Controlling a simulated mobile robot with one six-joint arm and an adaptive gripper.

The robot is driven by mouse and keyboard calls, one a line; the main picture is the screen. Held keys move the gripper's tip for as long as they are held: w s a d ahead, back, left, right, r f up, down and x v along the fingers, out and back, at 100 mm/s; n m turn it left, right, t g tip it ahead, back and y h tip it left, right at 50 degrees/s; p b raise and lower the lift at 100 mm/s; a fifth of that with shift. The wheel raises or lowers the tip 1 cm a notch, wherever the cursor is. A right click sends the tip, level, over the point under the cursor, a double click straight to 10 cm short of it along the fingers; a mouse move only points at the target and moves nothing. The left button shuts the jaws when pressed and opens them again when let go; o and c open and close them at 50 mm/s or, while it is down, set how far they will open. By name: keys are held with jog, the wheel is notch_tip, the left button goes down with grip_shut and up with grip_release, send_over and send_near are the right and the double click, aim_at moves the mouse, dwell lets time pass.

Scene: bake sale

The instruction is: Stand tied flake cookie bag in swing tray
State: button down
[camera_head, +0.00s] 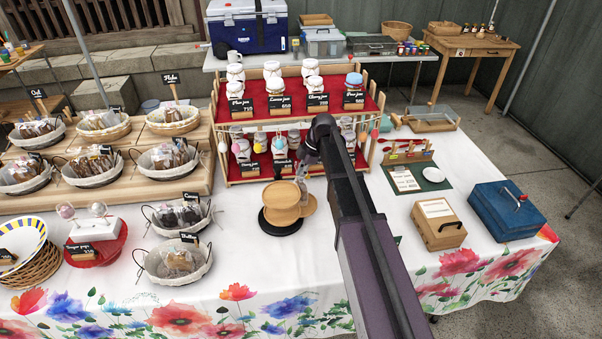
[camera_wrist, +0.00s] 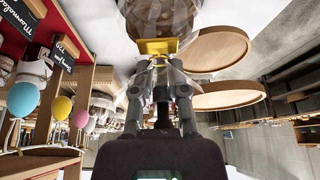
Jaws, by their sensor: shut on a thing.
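My gripper (camera_wrist: 158,72) is shut on the gathered neck of a clear bag (camera_wrist: 157,18), just by its gold tie (camera_wrist: 158,46). Brownish contents show dimly through the bag, which is partly cut off by the frame's top edge. The swing tray (camera_head: 285,200), with round wooden plates on a black base, stands on the white cloth. In the head view my gripper (camera_head: 308,157) is small, near the red shelf's front; the bag cannot be made out there.
A red-lined stepped shelf (camera_head: 243,112) with jars and hanging coloured eggs stands just behind the swing tray. Baskets of bagged cookies (camera_head: 172,263) lie to the left. A wooden box (camera_head: 437,224) and a blue box (camera_head: 506,211) stand right. White cloth is clear in front of the tray.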

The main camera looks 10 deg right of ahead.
jog(key=shift+f+b, duration=0.5)
jog(key=shift+f, duration=0.25)
jog(key=shift+f+b, duration=0.55)
dwell(0.6)
jog(key=c, duration=0.6)
grip_release()
jog(key=shift+o, duration=0.2)
notch_tip(320, 180, up, 9)
jog(key=p, duration=0.9)
jog(key=shift+s, duration=0.1)
